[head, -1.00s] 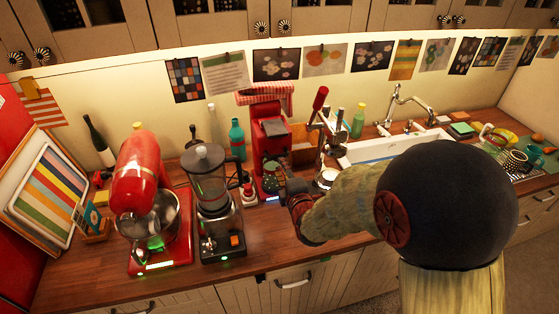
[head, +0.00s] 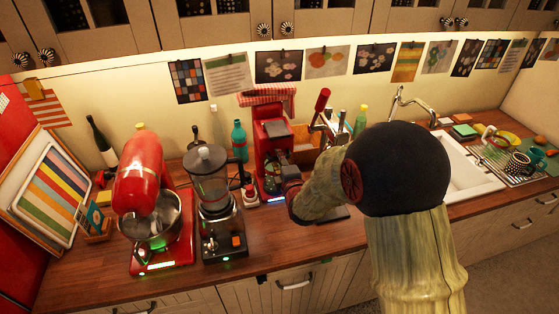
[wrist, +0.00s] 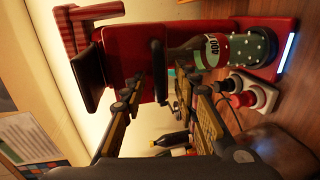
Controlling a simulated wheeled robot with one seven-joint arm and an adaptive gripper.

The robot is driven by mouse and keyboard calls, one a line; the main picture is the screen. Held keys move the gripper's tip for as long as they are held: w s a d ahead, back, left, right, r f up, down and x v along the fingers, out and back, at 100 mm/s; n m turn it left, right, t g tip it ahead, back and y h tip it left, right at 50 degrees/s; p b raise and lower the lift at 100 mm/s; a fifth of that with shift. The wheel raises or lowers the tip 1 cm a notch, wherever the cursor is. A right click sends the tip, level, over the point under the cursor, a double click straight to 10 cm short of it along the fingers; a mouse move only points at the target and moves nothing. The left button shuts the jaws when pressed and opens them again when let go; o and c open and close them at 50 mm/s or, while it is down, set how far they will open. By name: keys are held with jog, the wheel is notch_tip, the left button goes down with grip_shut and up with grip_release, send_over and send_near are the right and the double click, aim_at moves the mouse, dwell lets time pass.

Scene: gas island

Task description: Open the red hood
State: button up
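The red machine (head: 272,130) stands upright on the counter against the wall, with a red-and-white checked cloth on top. In the sideways wrist view, its red body (wrist: 200,28) fills the upper middle, with a black part near the cloth. A bottle-like vessel (wrist: 190,58) marked "400" sits over its base. I cannot tell which part of it is the hood, and none looks raised. My gripper (wrist: 174,84) points at the machine, its fingers apart with nothing seen between them.
A blender (head: 213,195) and a red stand mixer (head: 145,185) stand left of the machine. A lever with a red handle (head: 322,100) rises on its right. The sink (head: 470,180) is further right. The counter front (head: 100,265) has free room.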

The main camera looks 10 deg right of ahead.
jog(key=shift+c, duration=1.2)
grip_shut()
